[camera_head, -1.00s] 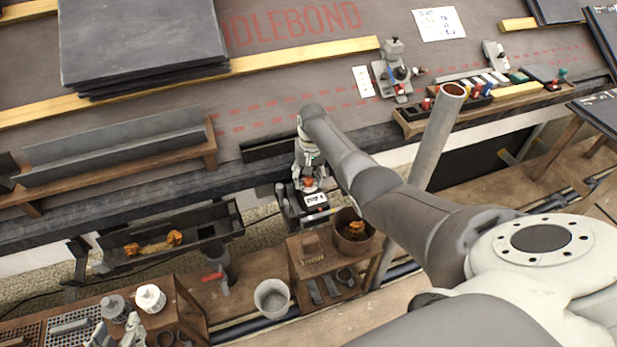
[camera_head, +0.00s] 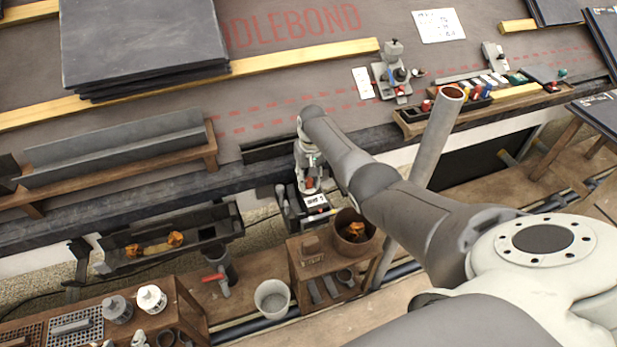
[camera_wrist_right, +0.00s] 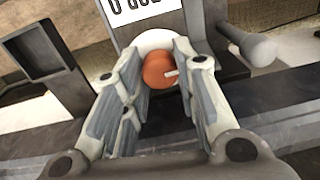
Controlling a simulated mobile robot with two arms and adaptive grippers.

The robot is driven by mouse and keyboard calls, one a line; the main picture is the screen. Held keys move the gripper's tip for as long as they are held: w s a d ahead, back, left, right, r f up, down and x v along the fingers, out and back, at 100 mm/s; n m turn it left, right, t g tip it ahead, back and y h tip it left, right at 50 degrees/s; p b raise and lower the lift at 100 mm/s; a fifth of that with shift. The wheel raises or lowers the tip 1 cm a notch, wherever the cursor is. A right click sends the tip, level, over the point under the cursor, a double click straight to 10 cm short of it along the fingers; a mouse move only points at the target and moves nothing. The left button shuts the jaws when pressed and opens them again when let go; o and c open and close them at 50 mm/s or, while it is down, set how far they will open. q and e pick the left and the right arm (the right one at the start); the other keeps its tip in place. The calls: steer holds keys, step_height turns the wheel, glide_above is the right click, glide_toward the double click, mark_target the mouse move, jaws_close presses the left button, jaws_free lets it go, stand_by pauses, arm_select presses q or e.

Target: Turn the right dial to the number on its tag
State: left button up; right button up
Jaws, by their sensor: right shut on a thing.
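In the right wrist view an orange-red dial (camera_wrist_right: 158,70) with a pale pointer mark sits between the fingers of my right gripper (camera_wrist_right: 160,85). The fingers are shut on it from both sides. The pointer mark faces right. A white tag (camera_wrist_right: 140,5) with dark characters is above the dial, cut off by the frame edge and not readable. In the head view the dial (camera_head: 309,183) is a small reddish spot at the end of my right gripper (camera_head: 307,178), above the white tag (camera_head: 315,200).
A wooden stand with a brown pot (camera_head: 352,232) is just right of the dial fixture. A grey bucket (camera_head: 272,298) stands below. A dark gutter trough (camera_head: 170,245) is to the left. The roof edge (camera_head: 130,205) runs above the fixture.

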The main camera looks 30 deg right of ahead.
mark_target(309, 179)
steer(key=shift+n, duration=1.1)
arm_select(q)
steer(key=shift+s+a+f+g, duration=0.25)
steer(key=shift+s+f+g, duration=0.2)
steer(key=shift+s, duration=0.25)
arm_select(e)
steer(key=shift+n, duration=1.1)
steer(key=o, duration=1)
steer(key=shift+o, duration=0.2)
steer(key=shift+w+r, duration=0.1)
steer(key=shift+r, duration=0.1)
steer(key=shift+d+r, duration=0.15)
steer(key=shift+r, duration=3.65)
steer(key=shift+f, duration=0.1)
